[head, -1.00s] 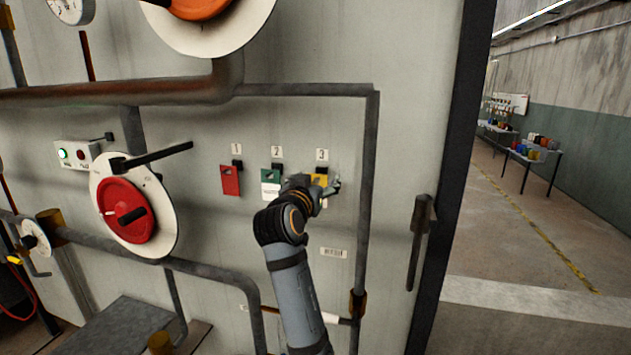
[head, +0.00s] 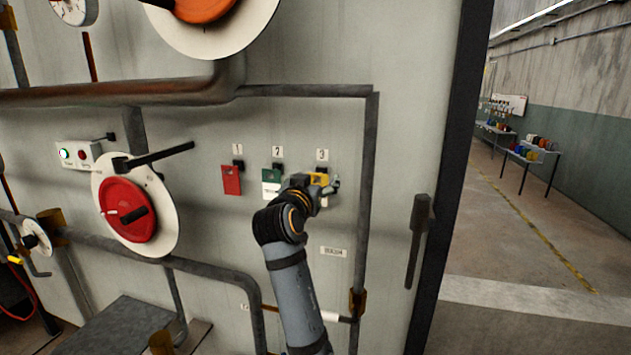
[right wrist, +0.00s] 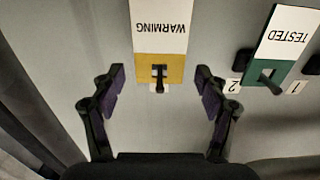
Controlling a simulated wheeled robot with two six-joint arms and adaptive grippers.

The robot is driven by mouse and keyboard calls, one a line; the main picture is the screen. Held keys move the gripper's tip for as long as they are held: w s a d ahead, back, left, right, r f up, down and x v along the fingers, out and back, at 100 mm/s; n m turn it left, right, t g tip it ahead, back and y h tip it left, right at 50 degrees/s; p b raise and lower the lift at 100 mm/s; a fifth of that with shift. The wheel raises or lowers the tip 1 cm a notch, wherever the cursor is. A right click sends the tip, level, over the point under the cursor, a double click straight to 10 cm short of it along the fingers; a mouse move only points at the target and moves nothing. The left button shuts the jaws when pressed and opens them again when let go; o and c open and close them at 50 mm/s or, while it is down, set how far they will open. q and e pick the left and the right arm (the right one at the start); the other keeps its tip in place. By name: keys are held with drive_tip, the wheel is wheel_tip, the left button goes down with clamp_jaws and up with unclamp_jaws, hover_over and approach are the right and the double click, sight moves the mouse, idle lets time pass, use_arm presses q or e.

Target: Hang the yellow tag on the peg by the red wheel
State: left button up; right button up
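The yellow tag (head: 319,178) hangs on the peg under label 3 on the grey panel, partly hidden behind my right gripper (head: 330,188). In the right wrist view the tag (right wrist: 172,68) appears upside down, with a white part reading WARMING, and a dark peg passes through its yellow end. My right gripper (right wrist: 160,80) is open, its two fingers apart on either side of the tag's yellow end, with clear gaps. The red wheel (head: 122,195) sits on a white disc at left. A short dark peg (head: 106,137) sticks out above it. My left gripper is not in view.
A red tag (head: 231,180) and a green tag (head: 271,176) hang under labels 1 and 2, left of the yellow one. A black lever (head: 155,157) juts across the wheel's upper right. Pipes (head: 368,190) run along the panel.

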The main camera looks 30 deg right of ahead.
sight(317, 176)
drive_tip(key=c, duration=1.1)
drive_tip(key=shift+r, duration=0.1)
drive_tip(key=shift+c, duration=0.2)
drive_tip(key=shift+r, duration=0.15)
drive_tip(key=shift+s+a, duration=0.15)
drive_tip(key=shift+a, duration=0.05)
drive_tip(key=shift+b+v, duration=0.55)
drive_tip(key=shift+v, duration=1.05)
